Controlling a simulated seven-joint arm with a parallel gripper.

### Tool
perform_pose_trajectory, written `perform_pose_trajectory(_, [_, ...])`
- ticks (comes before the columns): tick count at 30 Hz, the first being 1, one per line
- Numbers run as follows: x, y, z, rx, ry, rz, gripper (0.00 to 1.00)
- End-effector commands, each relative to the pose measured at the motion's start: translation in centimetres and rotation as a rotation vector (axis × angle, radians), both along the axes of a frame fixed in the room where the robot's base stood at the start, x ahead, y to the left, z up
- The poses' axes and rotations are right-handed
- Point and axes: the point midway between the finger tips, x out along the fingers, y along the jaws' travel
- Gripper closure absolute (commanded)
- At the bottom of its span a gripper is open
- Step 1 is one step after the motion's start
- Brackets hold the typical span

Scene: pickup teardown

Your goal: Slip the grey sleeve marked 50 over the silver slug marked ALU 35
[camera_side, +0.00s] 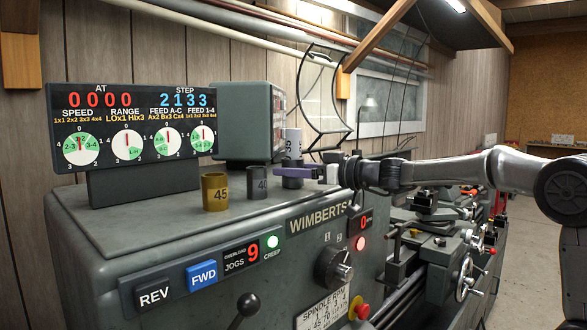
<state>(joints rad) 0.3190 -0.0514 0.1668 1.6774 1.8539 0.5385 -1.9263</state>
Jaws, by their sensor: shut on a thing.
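A dark grey sleeve (292,183) stands upright on the grey machine top, behind and right of the other cylinders. Its marking is hidden or too small to read. A pale silver slug (293,145) with faint dark marking rises upright above the sleeve's top edge. The sleeve appears to be around the slug's lower part, though its base is hidden. My gripper (291,172) reaches in from the right, its purple finger lying across the sleeve's front. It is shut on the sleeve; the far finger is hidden.
A brass cylinder marked 45 (215,192) and a grey cylinder marked 40 (258,183) stand left of the sleeve. A display panel (135,125) and a grey box (240,120) stand behind them. The machine top's front is clear.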

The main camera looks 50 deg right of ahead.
Motion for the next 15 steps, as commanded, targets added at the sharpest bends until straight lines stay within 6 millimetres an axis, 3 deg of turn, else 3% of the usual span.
perform_pose_trajectory(4, [-0.05,0.03,0.23,0.000,-0.004,0.000,1.00])
perform_pose_trajectory(5, [-0.04,0.02,0.23,0.000,-0.004,0.000,0.29])
perform_pose_trajectory(6, [-0.04,0.02,0.23,0.000,-0.004,0.000,0.21])
perform_pose_trajectory(10, [-0.03,0.02,0.16,0.001,-0.003,0.000,0.00])
perform_pose_trajectory(15, [0.04,-0.02,-0.16,0.001,0.003,0.000,0.00])
